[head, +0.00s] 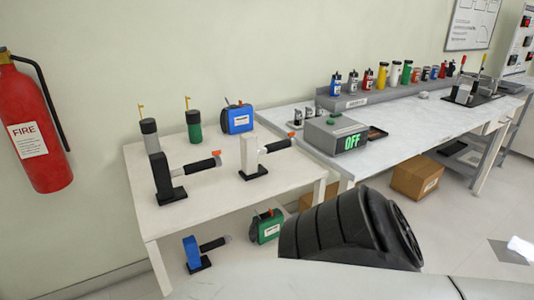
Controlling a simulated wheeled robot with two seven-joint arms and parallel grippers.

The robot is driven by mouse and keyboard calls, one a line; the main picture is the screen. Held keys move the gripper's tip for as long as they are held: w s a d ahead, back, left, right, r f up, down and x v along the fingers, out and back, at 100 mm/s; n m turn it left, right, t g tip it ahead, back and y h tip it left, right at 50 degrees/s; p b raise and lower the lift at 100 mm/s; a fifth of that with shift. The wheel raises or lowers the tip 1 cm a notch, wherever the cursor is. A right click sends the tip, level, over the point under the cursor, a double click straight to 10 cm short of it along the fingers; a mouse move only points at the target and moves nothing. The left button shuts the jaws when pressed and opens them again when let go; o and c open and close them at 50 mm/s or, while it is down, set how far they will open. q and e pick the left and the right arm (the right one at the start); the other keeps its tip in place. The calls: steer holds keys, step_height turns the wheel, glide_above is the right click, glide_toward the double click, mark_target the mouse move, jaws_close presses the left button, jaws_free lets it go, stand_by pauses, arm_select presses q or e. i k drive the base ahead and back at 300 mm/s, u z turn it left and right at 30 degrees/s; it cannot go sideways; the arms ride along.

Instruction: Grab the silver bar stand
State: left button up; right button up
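Neither of my grippers is in view.
Grey (149,134) and green (194,126) canisters and a blue case (238,119) stand behind. A grey box reading OFF (335,135) sits on the right-hand bench. A large black ribbed object (345,232) blocks part of the floor. A fire extinguisher (36,128) hangs left.

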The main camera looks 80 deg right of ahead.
mark_target(249, 152)
steer(key=z, duration=0.9)
steer(key=i, duration=0.85)
steer(key=z, duration=0.9)
